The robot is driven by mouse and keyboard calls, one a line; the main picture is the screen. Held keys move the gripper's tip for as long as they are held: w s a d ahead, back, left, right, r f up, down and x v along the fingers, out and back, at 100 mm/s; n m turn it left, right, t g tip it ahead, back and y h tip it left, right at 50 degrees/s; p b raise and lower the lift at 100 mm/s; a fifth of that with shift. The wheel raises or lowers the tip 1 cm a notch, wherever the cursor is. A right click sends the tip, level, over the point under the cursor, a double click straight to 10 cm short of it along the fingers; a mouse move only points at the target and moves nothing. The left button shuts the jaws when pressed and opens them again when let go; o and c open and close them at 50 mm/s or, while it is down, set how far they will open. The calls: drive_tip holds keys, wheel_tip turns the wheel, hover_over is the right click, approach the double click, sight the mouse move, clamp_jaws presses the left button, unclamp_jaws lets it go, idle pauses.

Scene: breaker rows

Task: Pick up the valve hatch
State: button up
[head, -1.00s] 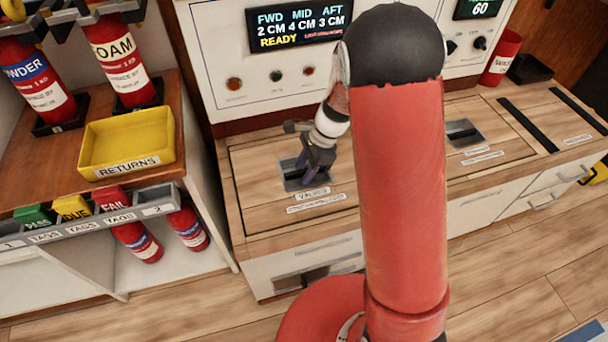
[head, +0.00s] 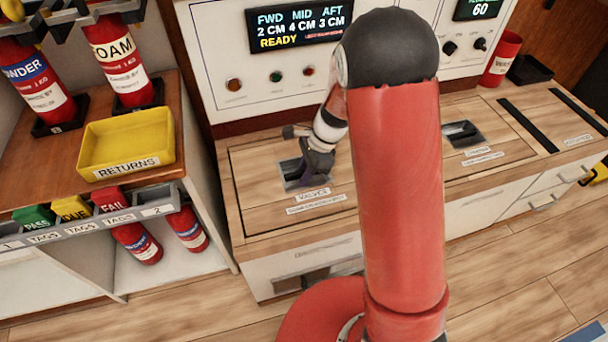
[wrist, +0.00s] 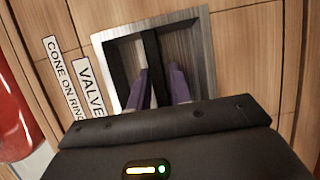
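The valve hatch (head: 257,186) is a wooden panel set in the counter top, lying closed and flat. It has a metal-rimmed recess with a dark bar across it, and a VALVES label in front. My gripper (head: 303,178) points down at this recess. In the wrist view, the gripper's two purple fingers (wrist: 160,82) reach into the recess, one on each side of the dark handle bar (wrist: 152,50). They look parted, with a slight gap beside the bar. The lower part of the bar is hidden behind the gripper body.
A second hatch recess (head: 462,134) lies to the right, beyond my red arm. A yellow RETURNS tray (head: 126,142) stands on the left shelf. The control panel (head: 222,68) rises behind the counter. A red cup (head: 501,58) stands at the back right.

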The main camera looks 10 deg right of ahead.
clamp_jaws()
idle(1.1)
